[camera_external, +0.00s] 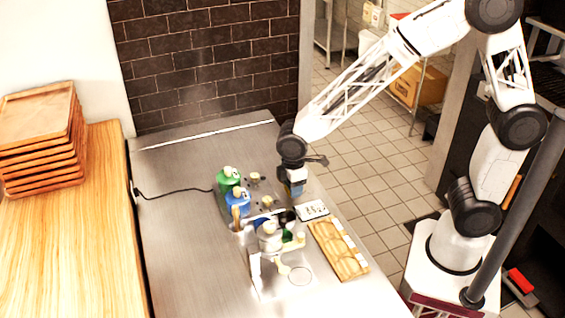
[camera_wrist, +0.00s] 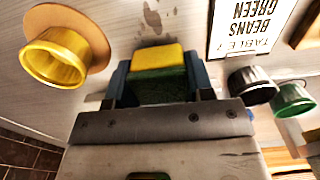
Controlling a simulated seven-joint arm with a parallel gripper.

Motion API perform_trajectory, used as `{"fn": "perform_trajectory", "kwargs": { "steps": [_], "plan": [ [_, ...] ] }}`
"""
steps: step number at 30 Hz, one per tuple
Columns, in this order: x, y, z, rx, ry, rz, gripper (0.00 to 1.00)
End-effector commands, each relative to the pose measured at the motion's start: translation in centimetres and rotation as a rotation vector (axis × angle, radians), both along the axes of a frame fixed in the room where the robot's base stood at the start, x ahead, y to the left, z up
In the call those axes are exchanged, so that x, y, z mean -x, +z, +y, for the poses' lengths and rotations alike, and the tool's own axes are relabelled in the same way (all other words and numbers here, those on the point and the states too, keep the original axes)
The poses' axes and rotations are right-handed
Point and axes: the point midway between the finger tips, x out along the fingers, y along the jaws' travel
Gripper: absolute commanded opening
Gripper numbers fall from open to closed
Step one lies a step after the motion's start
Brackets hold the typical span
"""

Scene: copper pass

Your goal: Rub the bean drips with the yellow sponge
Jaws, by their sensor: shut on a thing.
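My gripper (camera_wrist: 159,80) is shut on the yellow sponge (camera_wrist: 157,57), which has a yellow upper part and a dark green lower part between the two blue-grey fingers. The bean drips (camera_wrist: 152,18) are brownish spots on the steel counter, just beyond the sponge in the wrist view. I cannot tell whether the sponge touches the counter. In the external view my gripper (camera_external: 293,187) is low over the right part of the counter, and the sponge is too small there to make out clearly.
A card reading "TABLE 7 GREEN BEANS" (camera_wrist: 238,28) lies right of the drips. A black cap (camera_wrist: 250,86) and a green cap (camera_wrist: 293,100) are close by. A yellow cup (camera_wrist: 58,57) is at left. Green (camera_external: 228,180) and blue (camera_external: 238,200) bottles stand left of my gripper.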

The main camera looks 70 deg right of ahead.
Motion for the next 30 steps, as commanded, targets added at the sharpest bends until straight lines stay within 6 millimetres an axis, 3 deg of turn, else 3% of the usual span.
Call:
{"fn": "perform_trajectory", "kwargs": {
  "steps": [3, 30],
  "plan": [
    [0.1, -1.7, 0.0, 0.001, 0.000, 0.002, 0.22],
    [5.3, -1.5, -5.3, 0.000, -0.001, 0.001, 0.22]
  ]
}}
